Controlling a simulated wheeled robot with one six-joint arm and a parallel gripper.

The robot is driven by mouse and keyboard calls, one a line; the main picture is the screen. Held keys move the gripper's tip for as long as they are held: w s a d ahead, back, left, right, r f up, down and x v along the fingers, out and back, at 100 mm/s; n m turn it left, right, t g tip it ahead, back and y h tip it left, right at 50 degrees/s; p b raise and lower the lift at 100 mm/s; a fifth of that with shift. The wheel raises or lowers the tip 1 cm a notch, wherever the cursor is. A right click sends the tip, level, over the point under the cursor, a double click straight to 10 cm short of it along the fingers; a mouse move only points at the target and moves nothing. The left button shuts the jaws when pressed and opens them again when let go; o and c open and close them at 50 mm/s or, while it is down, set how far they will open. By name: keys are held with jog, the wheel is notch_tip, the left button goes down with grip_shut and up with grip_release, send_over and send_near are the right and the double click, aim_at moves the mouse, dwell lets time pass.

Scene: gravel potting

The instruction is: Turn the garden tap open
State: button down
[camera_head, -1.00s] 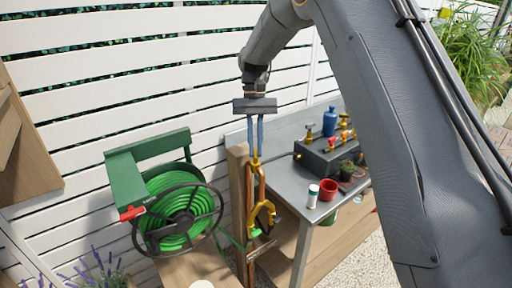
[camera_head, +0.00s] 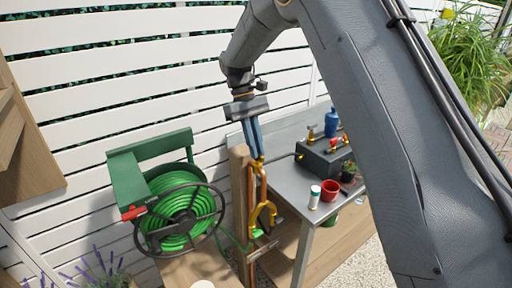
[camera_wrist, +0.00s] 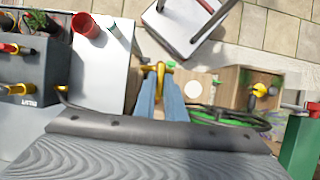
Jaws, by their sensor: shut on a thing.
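The garden tap (camera_head: 258,159) is a small brass-yellow fitting at the top of a copper pipe on a wooden post (camera_head: 240,200), beside the bench. My gripper (camera_head: 257,155) points down with its two blue-grey fingers shut on the tap's handle. The wrist view shows the yellow tap (camera_wrist: 158,67) at the fingertips, between the fingers (camera_wrist: 160,85). The fingers hide part of the handle, so its exact angle is hard to tell.
A green hose reel (camera_head: 180,210) stands left of the post. The grey bench (camera_head: 290,180) on the right holds a dark box (camera_head: 322,158) with brass taps, a red pot (camera_head: 330,190) and a white bottle (camera_head: 314,198). A white slatted fence is behind.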

dwell(0.4)
jog(key=c, duration=1.8)
grip_release()
jog(key=shift+b+v, duration=1.35)
jog(key=shift+v, duration=2.6)
jog(key=s+d+f+m+t+y, duration=0.1)
jog(key=s+d+f+m, duration=0.1)
jog(key=s+d+f, duration=0.2)
jog(key=s+d+f+m+t, duration=0.2)
jog(key=s+d+f, duration=0.3)
jog(key=s, duration=0.8)
jog(key=s+d+f+m+t+y, duration=0.1)
jog(key=s+d+f+m+t, duration=0.1)
jog(key=s+d, duration=0.6)
jog(key=shift+s+d+f+m+y, duration=0.15)
jog(key=shift+d+f+m, duration=0.1)
jog(key=shift+d+f, duration=0.35)
jog(key=shift+s+d+f+m+y, duration=0.15)
jog(key=shift+d+f+m, duration=0.1)
jog(key=shift+d+f, duration=0.3)
